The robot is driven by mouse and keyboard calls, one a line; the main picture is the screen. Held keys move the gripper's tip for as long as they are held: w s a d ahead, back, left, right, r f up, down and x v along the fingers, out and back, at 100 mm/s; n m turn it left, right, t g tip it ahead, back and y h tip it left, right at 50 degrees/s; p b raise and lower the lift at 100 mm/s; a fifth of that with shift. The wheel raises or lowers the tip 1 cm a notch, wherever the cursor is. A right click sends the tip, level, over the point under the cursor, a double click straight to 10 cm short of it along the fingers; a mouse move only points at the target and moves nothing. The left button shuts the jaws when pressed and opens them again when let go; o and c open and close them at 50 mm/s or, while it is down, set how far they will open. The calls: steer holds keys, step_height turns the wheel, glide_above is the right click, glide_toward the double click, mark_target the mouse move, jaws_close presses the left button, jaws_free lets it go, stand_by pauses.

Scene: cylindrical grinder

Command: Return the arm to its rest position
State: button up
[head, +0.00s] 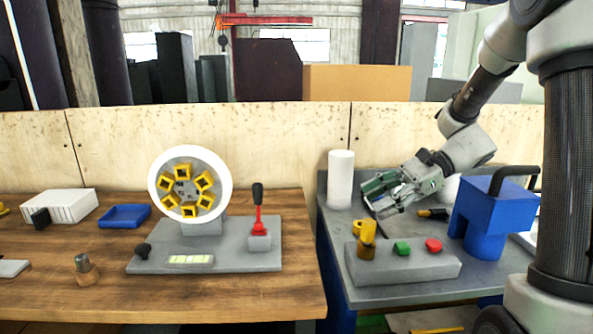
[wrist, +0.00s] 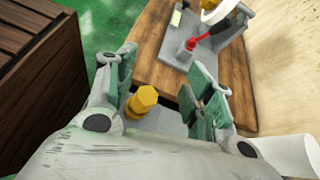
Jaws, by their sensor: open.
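My arm (head: 466,150) reaches in from the right of the head view, bent over the grey table on the right. My gripper (head: 374,194) points left and down above that table, behind the control box. In the wrist view my gripper (wrist: 160,100) has its two green-padded fingers apart. Nothing is held between them. A yellow knob (wrist: 142,101) shows between the fingers in the wrist view, apart from them; its base is partly hidden.
A grey control box (head: 402,266) carries a yellow knob, a green button (head: 402,248) and a red button (head: 433,245). A white cylinder (head: 341,180) stands left of my gripper. A blue machine (head: 493,217) stands right. The grinder wheel (head: 226,184) is on the wooden table.

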steer(key=s+d+f+n+g+h, duration=0.1)
steer(key=s+d+f+n+h, duration=0.4)
steer(key=s+d+n, duration=0.4)
steer(key=s+d+r+n+t+h, duration=0.4)
steer(key=s+r+n+t+h, duration=0.1)
steer(key=s+r, duration=0.4)
steer(key=shift+s+d+r+n+t+h, duration=0.15)
steer(key=shift+s+r+n+t+h, duration=0.25)
steer(key=shift+n+h, duration=0.6)
steer(key=shift+w, duration=0.15)
